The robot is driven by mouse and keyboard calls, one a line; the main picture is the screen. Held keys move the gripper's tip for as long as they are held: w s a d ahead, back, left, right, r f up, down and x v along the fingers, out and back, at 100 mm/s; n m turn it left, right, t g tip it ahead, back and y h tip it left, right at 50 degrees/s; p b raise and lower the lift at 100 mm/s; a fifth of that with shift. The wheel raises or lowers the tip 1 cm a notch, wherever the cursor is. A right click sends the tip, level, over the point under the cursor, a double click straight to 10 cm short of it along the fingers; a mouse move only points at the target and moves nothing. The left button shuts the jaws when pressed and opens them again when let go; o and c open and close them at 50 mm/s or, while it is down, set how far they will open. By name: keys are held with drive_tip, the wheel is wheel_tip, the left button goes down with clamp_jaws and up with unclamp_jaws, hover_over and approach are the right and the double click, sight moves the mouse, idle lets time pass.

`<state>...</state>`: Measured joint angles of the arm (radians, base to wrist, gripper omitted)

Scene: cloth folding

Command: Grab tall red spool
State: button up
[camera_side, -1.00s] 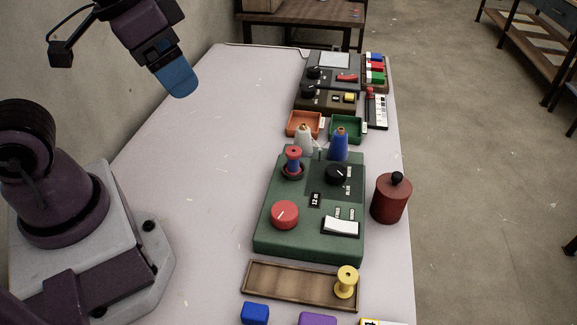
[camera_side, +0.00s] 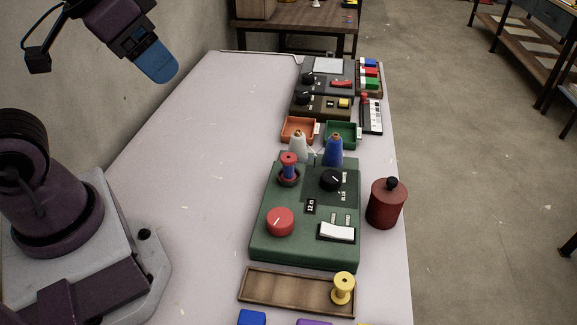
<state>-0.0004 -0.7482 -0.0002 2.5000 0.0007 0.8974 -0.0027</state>
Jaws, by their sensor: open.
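A tall spool (camera_side: 289,166) with red ends and a blue middle stands upright on a dark round seat at the back left of the green machine (camera_side: 262,240). My gripper (camera_side: 160,72) is high at the upper left, well apart from the spool and above the table's far left part. Its blue fingers are open and nothing shows between them; from this side they overlap, so the gap is hidden.
A white cone (camera_side: 299,148) and a blue cone (camera_side: 334,151) stand just behind the spool. A dark red canister (camera_side: 386,205) stands right of the machine. A yellow spool (camera_side: 342,288) stands on a wooden tray (camera_side: 285,290) in front. The table's left side is clear.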

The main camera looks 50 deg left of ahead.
drive_tip(key=w+a+f+n+t+y, duration=0.1)
drive_tip(key=w+a+f+n, duration=0.15)
drive_tip(key=w, duration=0.25)
drive_tip(key=w+a+f+n+y, duration=0.1)
drive_tip(key=w+f+n, duration=0.2)
drive_tip(key=w+f, duration=0.15)
drive_tip(key=n+t+h, duration=0.7)
drive_tip(key=n, duration=1.2)
approach(288, 157)
drive_tip(key=w+f, duration=0.1)
drive_tip(key=w+d+f, duration=0.2)
drive_tip(key=w+f, duration=0.1)
drive_tip(key=n+t, duration=0.1)
drive_tip(key=n, duration=0.1)
drive_tip(key=s+n+t, duration=0.1)
drive_tip(key=n, duration=0.2)
drive_tip(key=shift+s+d+f, duration=0.2)
drive_tip(key=n+t+y, duration=0.1)
drive_tip(key=n, duration=0.1)
drive_tip(key=s+n+t+y, duration=0.1)
drive_tip(key=n, duration=0.1)
drive_tip(key=shift+a+r+n, duration=0.15)
drive_tip(key=shift+n, duration=0.1)
drive_tip(key=w, duration=0.5)
drive_tip(key=w+d, duration=0.1)
drive_tip(key=w, duration=0.1)
drive_tip(key=shift+w+d, duration=0.1)
drive_tip(key=shift+w, duration=0.05)
drive_tip(key=c, duration=1.1)
